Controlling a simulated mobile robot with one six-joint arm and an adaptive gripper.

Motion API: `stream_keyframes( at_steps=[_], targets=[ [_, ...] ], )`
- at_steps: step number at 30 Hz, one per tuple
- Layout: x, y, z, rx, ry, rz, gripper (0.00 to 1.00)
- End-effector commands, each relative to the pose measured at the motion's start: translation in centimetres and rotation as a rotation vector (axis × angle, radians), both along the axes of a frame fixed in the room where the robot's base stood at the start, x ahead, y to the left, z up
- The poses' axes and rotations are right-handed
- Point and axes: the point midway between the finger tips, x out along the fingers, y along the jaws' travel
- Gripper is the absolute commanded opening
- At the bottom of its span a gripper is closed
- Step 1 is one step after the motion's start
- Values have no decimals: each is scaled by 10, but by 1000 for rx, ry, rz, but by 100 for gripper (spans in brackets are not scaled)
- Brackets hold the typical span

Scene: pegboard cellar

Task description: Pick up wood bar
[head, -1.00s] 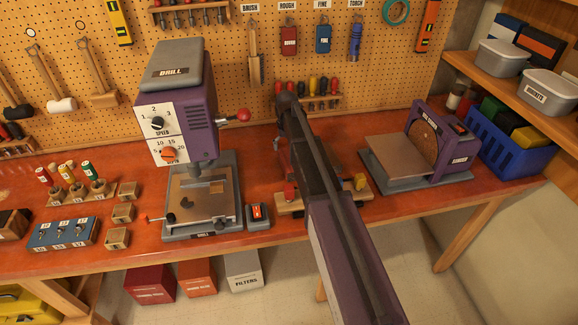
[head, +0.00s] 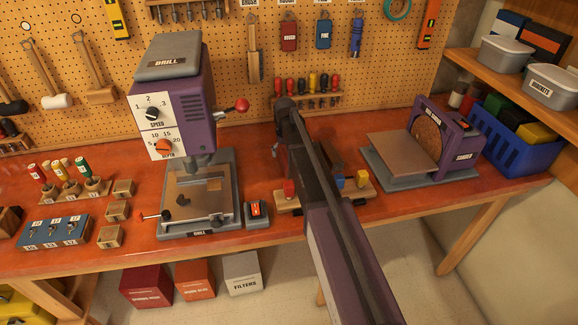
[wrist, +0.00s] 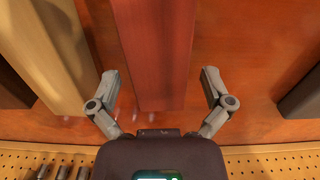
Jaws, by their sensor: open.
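In the wrist view a reddish-brown wood bar (wrist: 155,50) runs down the middle and ends between my fingers. My gripper (wrist: 161,82) is open, with one finger on each side of this bar and visible gaps on both sides. A pale yellow wood bar (wrist: 50,50) lies left of it, close to the left finger. Darker bars show at the far left (wrist: 12,85) and far right (wrist: 302,95) edges. In the head view my arm hides the gripper and most of this spot.
The drill press (head: 172,100) stands left of my arm, with a small red-buttoned box (head: 256,213) beside it. The sander (head: 425,145) stands to the right. A wooden base (head: 287,205) with red and yellow parts sits by my arm. The pegboard (head: 400,70) rises behind.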

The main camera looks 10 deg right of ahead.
Motion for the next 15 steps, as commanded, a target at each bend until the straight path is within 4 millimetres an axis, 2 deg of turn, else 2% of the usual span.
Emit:
stream_keyframes(
  at_steps=[4, 15],
  targets=[
    [0, 0, -8, 0, 0, 0, 100],
    [0, 0, -8, 0, 0, 0, 100]
  ],
)
